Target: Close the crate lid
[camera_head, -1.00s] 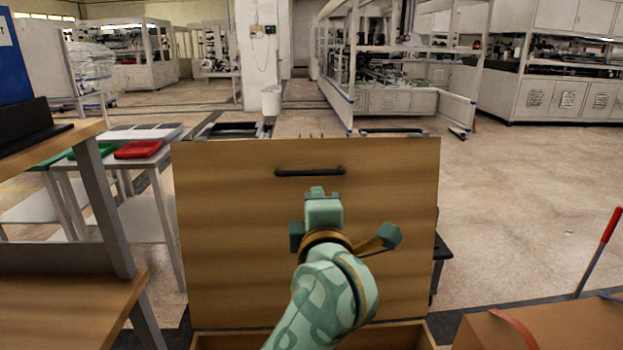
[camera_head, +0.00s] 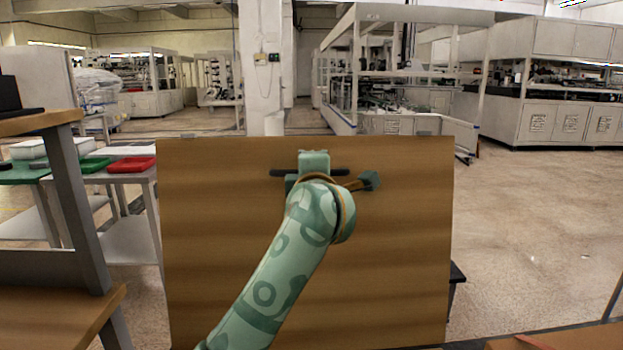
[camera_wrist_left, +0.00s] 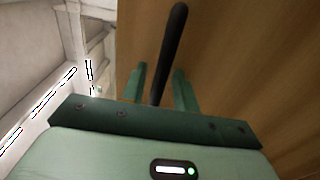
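The crate lid (camera_head: 222,235) is a wide wooden panel standing upright in the head view, and it fills the right of the left wrist view (camera_wrist_left: 250,60). Its dark bar handle (camera_head: 278,173) runs across near the top edge. My left gripper (camera_head: 314,165) is at the handle and hides its middle. In the left wrist view the handle (camera_wrist_left: 170,50) lies between the two green fingers, with small gaps showing on both sides, so the gripper looks open around it. The crate body is below the head view. My right gripper is not in view.
A wooden-topped bench (camera_head: 50,120) stands close at the left. Behind it is a table with a red tray (camera_head: 130,164) and a green tray (camera_head: 94,165). A brown surface (camera_head: 560,338) shows at the lower right. Open floor (camera_head: 530,220) lies to the right.

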